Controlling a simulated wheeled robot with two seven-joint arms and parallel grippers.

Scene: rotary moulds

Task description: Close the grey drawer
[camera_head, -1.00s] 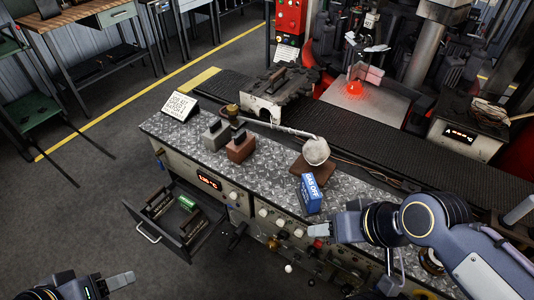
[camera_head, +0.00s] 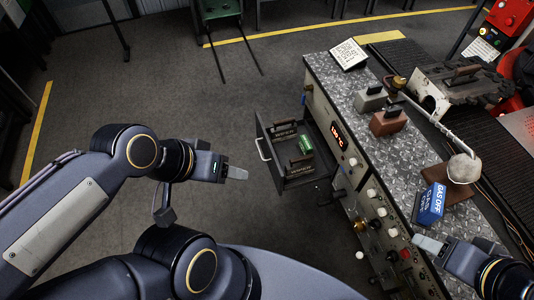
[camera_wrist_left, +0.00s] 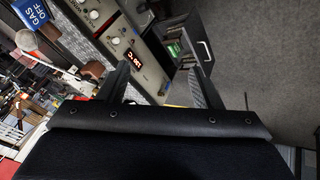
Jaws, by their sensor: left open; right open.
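The grey drawer (camera_head: 266,150) is pulled out from the front of the metal-topped bench (camera_head: 362,124). It holds dark stamp-like blocks (camera_head: 285,132) and a green block (camera_head: 306,144). Its handle (camera_head: 262,149) faces left. My left gripper (camera_head: 240,173) is to the left of the drawer, apart from the handle and open. In the left wrist view the drawer (camera_wrist_left: 203,48) shows beyond the open, empty fingers (camera_wrist_left: 165,85). My right gripper (camera_head: 424,244) is over the near part of the bench, close to the blue GAS OFF box (camera_head: 431,203), and is open.
Knobs and levers (camera_head: 375,222) stick out of the bench front, nearer than the drawer. A grey block (camera_head: 370,98), a brown block (camera_head: 388,121) and a sign (camera_head: 349,54) stand on top. The floor (camera_head: 150,80) left of the drawer is clear.

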